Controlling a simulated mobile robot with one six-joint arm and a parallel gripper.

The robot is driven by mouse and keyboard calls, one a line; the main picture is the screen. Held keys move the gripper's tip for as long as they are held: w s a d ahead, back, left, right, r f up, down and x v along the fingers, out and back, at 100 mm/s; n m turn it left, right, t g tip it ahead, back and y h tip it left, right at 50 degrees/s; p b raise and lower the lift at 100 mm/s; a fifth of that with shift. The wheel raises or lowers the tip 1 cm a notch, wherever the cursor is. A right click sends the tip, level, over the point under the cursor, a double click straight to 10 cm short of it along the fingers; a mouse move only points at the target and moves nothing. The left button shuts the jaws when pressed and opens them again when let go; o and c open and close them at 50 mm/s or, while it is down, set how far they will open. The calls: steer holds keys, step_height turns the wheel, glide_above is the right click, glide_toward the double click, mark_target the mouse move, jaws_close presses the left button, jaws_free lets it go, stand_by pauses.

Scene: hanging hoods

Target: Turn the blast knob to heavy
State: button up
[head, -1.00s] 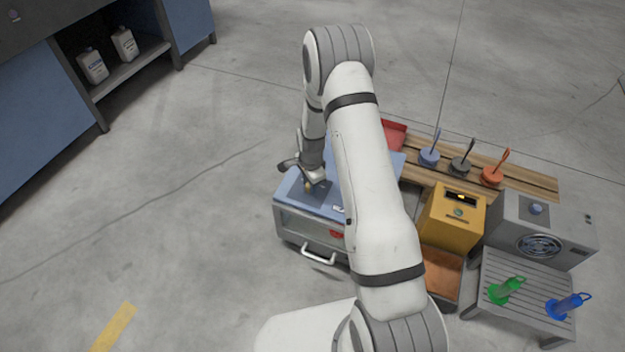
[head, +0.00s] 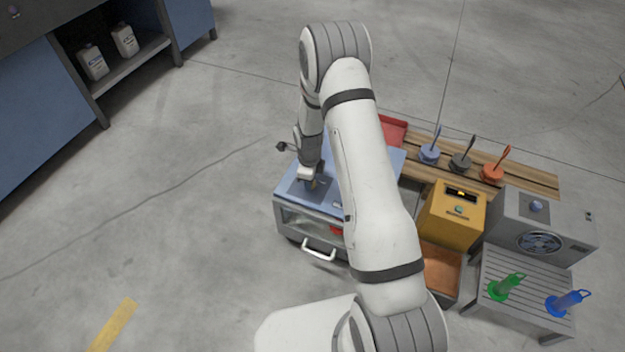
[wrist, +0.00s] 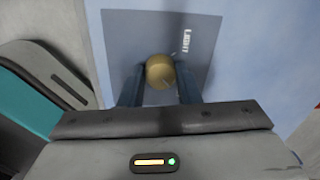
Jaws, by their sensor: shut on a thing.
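The blast knob (wrist: 160,72) is a round brass knob on a dark grey-blue plate (wrist: 122,30). The word LIGHT is printed sideways to its right in the wrist view; no HEAVY mark is readable. My gripper (wrist: 160,82) has its two dark fingers on either side of the knob and is shut on it. In the head view my gripper (head: 309,181) points down onto the blue top of the cabinet (head: 292,205), mostly covering the knob. Which way the knob points is not clear.
The cabinet front has a white handle (head: 319,250). To the right stand a yellow box (head: 452,222), a grey fan unit (head: 560,222) and a slatted table (head: 520,318) with green and blue tools. A wooden bench (head: 535,184) holds several knob-like items.

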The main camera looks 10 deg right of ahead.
steer(key=shift+s+f+m, duration=0.15)
steer(key=shift+s+m, duration=0.15)
steer(key=shift+m, duration=0.1)
steer(key=o, duration=0.7)
steer(key=shift+c, duration=0.2)
steer(key=o, duration=0.3)
steer(key=shift+w, duration=0.2)
steer(key=shift+r, duration=0.5)
steer(key=r+p, duration=0.1)
steer(key=r, duration=0.2)
steer(key=r+p, duration=0.1)
steer(key=r, duration=0.3)
steer(key=shift+s+a, duration=0.1)
steer(key=shift+s, duration=0.1)
